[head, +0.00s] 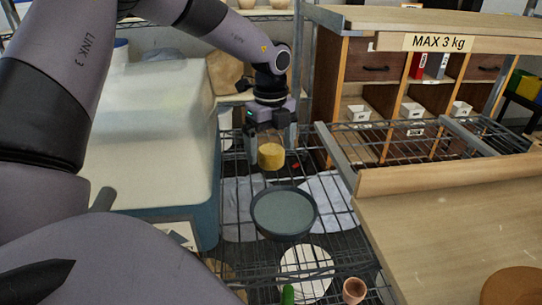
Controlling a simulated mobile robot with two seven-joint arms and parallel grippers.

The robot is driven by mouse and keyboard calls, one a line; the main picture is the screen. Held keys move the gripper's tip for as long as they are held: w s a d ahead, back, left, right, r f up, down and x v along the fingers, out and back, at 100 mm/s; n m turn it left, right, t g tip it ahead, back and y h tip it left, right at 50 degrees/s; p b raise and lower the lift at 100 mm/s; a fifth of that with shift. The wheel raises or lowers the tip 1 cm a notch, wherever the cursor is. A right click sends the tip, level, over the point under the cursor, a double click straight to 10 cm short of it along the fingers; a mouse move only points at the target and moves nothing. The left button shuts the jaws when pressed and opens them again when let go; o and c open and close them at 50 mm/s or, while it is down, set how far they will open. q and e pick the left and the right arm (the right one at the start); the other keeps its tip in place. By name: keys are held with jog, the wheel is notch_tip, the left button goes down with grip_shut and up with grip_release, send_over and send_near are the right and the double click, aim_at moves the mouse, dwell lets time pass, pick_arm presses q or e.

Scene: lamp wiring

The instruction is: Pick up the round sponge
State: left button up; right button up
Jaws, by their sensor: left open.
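The round sponge (271,158) is a short yellow cylinder near the middle of the head view, above the wire shelf as seen in the picture. My left gripper (271,143) points down over it with its fingers apart, one on each side of the sponge's upper part. I cannot tell whether the fingers touch it, or what the sponge rests on. My right gripper is not in view.
A round grey pan (284,212) sits in front of the sponge on the wire shelf (342,240). A white disc (306,272) and a small terracotta pot (354,290) are nearer. A large pale bin (150,130) stands left; a wooden board (450,225) lies right.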

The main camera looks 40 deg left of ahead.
aim_at(271, 149)
pick_arm(q)
jog(key=shift+f, duration=0.6)
jog(key=c, duration=1.1)
jog(key=shift+r, duration=0.1)
notch_tip(271, 149, up, 20)
jog(key=shift+f+p, duration=0.1)
jog(key=shift+p, duration=0.75)
